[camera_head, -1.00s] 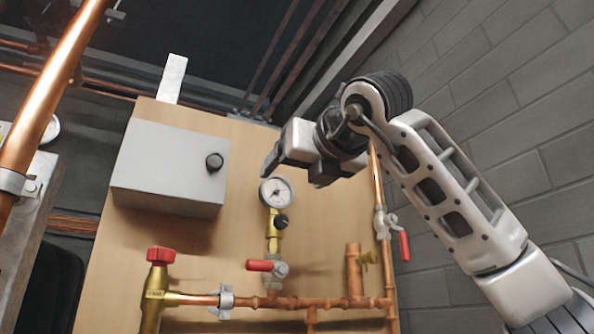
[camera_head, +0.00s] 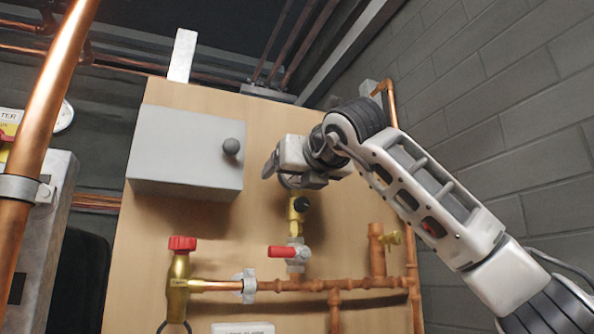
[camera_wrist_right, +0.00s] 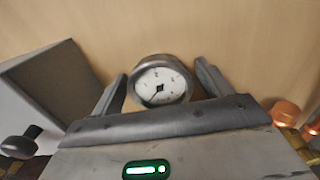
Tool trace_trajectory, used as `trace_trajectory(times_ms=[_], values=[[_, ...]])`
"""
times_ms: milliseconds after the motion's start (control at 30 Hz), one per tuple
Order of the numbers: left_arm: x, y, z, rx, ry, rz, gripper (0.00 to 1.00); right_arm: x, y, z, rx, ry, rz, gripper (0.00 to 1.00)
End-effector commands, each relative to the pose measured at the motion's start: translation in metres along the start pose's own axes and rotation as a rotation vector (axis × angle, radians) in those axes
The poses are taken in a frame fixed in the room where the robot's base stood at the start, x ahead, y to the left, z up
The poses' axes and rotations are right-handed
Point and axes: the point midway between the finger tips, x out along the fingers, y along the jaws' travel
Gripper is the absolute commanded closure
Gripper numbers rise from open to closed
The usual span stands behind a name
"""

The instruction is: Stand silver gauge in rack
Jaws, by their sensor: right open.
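The silver gauge (camera_wrist_right: 161,82), with a round white dial and dark needle, shows between the two fingers of my right gripper (camera_wrist_right: 162,76) in the right wrist view. The fingers are apart on either side of it, and I cannot tell whether they touch it. In the head view my right gripper (camera_head: 285,174) is in front of the gauge and hides it. Below it, the brass valve stem (camera_head: 297,208) with a black knob still shows. My left gripper is not in view. I see no rack that I can make out.
A grey box (camera_head: 186,150) with a black knob (camera_head: 231,146) is mounted left of the gripper. Below are a red-handled valve (camera_head: 283,252), copper pipework (camera_head: 340,284) and a red-capped brass valve (camera_head: 179,275). A thick copper pipe (camera_head: 45,120) stands at the left; a block wall is right.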

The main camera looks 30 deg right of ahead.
Motion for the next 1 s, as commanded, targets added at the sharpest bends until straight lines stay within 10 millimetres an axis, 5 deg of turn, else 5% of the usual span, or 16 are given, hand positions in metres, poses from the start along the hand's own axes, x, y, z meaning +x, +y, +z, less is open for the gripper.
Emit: trace_trajectory(times_ms=[67,267,1000], values=[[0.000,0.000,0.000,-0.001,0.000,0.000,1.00,0.000,0.000,0.000,0.000,0.000,0.000,0.22],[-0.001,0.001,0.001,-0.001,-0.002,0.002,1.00,0.000,0.000,0.000,0.000,0.000,0.000,0.73],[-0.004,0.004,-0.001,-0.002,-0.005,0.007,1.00,-0.001,0.000,0.032,0.002,-0.002,0.000,0.73]])
